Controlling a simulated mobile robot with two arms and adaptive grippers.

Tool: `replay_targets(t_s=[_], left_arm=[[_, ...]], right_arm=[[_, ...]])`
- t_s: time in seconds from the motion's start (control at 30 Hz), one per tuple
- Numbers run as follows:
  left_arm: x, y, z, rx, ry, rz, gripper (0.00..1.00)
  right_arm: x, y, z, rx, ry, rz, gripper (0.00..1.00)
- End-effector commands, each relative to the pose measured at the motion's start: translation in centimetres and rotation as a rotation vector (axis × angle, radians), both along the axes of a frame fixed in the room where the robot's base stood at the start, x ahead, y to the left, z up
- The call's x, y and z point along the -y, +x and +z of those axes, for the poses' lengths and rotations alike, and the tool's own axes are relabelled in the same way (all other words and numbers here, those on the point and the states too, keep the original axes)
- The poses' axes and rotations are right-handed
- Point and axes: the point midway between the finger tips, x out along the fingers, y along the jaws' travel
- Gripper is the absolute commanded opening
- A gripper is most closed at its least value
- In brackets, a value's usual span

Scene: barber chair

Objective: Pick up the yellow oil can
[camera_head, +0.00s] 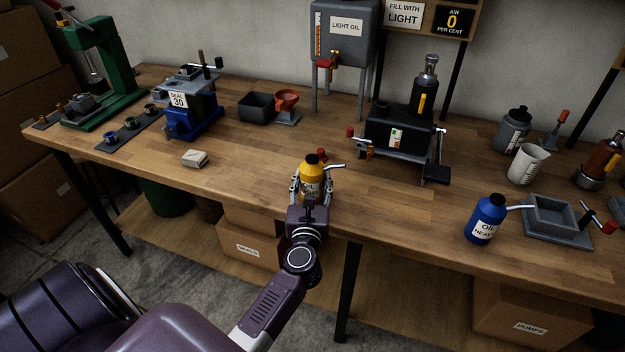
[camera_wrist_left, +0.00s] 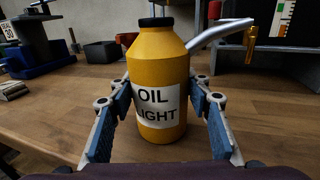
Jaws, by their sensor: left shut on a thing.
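The yellow oil can (camera_head: 312,172) has a black cap, a grey spout pointing right and a white label reading "OIL LIGHT". It is upright near the front edge of the wooden workbench (camera_head: 240,180), and its base looks to be on or very near the top. My left gripper (camera_head: 311,189) comes from the front and is shut on the can, one finger on each side. In the left wrist view the can (camera_wrist_left: 160,72) fills the middle between the blue finger pads. My right gripper is not in view.
A blue heavy oil can (camera_head: 486,222) stands to the right, beside a grey tray (camera_head: 552,216). A black pump fixture (camera_head: 400,130) and the light oil tank (camera_head: 344,32) stand behind. A small pale block (camera_head: 195,159) lies left. Bench space between is clear.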

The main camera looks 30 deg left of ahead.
Motion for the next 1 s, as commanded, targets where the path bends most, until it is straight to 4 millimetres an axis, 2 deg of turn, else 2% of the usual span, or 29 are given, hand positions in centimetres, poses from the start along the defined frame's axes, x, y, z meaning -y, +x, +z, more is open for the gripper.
replay_targets(t_s=[0.17, 0.27, 0.37, 0.53, 0.7, 0.8, 1.0], left_arm=[[0.0, 0.0, 1.4, 0.004, 0.0, 0.0, 0.02], [0.0, 0.0, 2.9, 0.006, 0.0, 0.0, 0.02], [0.0, 0.0, 5.2, 0.008, 0.0, 0.0, 0.02], [0.0, 0.0, 10.1, 0.008, 0.001, -0.001, 0.02], [0.0, 0.0, 14.7, 0.009, 0.002, -0.002, 0.02], [0.0, 0.1, 16.9, 0.01, 0.003, -0.001, 0.02], [0.0, 0.0, 19.4, 0.005, 0.001, 0.0, 0.02]], right_arm=[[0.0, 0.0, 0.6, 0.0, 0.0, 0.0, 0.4], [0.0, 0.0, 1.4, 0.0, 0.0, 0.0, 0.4], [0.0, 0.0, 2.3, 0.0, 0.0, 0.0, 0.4], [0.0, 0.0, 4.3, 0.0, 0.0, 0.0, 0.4], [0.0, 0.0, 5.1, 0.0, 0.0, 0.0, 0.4], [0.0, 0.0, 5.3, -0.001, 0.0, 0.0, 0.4], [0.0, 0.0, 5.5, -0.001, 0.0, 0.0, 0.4]])
